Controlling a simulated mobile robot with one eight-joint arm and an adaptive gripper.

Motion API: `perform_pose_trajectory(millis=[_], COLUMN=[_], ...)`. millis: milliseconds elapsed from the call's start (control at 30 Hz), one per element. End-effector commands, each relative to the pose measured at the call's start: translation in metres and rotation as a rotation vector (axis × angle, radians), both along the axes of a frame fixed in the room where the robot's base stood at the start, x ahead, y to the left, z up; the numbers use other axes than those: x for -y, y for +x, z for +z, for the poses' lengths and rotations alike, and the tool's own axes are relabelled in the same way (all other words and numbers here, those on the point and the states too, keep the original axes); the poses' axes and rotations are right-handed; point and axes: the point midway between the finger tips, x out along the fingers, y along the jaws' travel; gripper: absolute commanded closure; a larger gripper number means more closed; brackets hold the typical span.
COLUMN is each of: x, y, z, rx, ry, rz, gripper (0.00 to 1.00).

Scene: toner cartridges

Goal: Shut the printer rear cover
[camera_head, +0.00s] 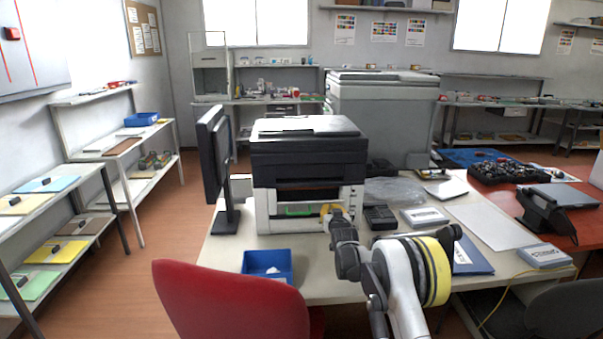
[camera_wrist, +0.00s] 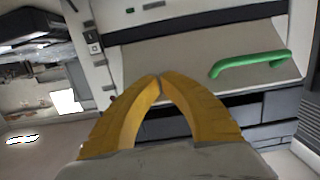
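The printer (camera_head: 308,150) stands on the desk, black on top and pale below. A light panel with a green handle (camera_head: 298,211) is low on the side facing me; I take it to be the rear cover. In the wrist view the cover (camera_wrist: 175,58) fills the upper middle, with its green handle (camera_wrist: 250,64) at right and a dark gap along its upper edge. I cannot tell how far it stands open. My gripper (camera_head: 328,210) is at the printer's lower right. In the wrist view the yellow fingers (camera_wrist: 158,78) meet at the tips, empty, in front of the cover; contact is unclear.
A monitor (camera_head: 214,160) stands left of the printer. A blue bin (camera_head: 267,265) lies at the desk's front, behind a red chair (camera_head: 225,300). A black phone-like device (camera_head: 380,217) and a boxed item (camera_head: 424,217) lie to the printer's right.

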Motion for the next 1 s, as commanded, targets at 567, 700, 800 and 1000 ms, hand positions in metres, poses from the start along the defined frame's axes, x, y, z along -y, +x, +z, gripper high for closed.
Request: perform_pose_trajectory(millis=[567, 700, 800, 1000], x=[0.000, 0.000, 0.000, 0.000], y=[0.017, 0.018, 0.022, 0.035], z=[0.013, 0.013, 0.014, 0.019], rx=[0.000, 0.000, 0.000, 0.000], ry=[0.000, 0.000, 0.000, 0.000], rz=[0.000, 0.000, 0.000, 0.000], gripper=[1.00, 1.00, 1.00, 1.00])
